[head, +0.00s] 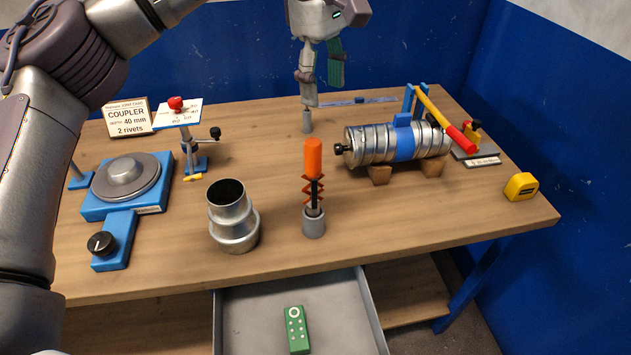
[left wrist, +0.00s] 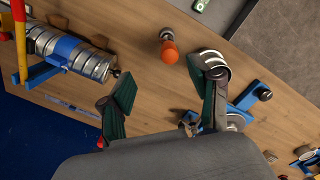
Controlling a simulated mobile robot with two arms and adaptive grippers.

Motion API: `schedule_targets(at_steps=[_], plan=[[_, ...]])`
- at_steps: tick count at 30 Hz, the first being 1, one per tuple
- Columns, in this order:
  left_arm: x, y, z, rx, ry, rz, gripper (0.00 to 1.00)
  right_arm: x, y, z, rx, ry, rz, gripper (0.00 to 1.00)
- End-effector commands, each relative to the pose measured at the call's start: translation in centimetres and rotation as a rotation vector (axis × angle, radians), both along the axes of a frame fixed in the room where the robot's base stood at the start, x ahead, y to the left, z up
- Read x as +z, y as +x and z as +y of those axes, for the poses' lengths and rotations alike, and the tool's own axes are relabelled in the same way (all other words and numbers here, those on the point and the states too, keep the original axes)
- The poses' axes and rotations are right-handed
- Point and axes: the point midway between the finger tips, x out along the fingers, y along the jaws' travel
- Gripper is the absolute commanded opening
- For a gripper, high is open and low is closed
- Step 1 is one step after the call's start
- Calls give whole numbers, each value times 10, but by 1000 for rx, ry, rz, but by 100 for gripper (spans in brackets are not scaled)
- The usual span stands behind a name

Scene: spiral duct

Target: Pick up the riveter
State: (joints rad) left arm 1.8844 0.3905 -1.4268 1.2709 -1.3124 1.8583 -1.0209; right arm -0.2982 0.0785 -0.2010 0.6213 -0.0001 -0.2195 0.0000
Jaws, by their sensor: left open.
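The riveter, with an orange handle (head: 313,160) and red zigzag links, stands upright in a grey holder (head: 314,223) near the table's front edge. It also shows end-on near the top of the left wrist view (left wrist: 169,54). My left gripper (head: 322,78) is over the back of the table, well behind the riveter and apart from it. Its two green fingers (left wrist: 163,98) are spread, and nothing is held between them. My right gripper is in neither view.
A metal coupler (head: 232,217) stands left of the riveter. A banded duct (head: 375,145) lies on wooden supports at right. A blue turntable (head: 150,205) is at left. An open drawer (head: 245,315) sits in front.

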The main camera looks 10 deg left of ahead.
Motion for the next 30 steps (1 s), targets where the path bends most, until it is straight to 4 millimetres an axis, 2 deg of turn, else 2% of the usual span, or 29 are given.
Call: schedule_targets(at_steps=[2,5,15,20,23,27,30], plan=[[6,1,14,12,51,-10,62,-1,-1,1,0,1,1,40],[-4,1,19,14,71,-10,62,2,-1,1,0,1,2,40],[-64,0,17,12,66,-9,62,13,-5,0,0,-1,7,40],[-75,-1,17,12,63,-10,62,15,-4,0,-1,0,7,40],[-83,-2,17,13,64,-8,62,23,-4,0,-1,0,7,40],[-104,-6,15,11,65,-6,62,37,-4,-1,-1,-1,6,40],[-118,-5,15,13,63,-9,62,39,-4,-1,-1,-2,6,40]])
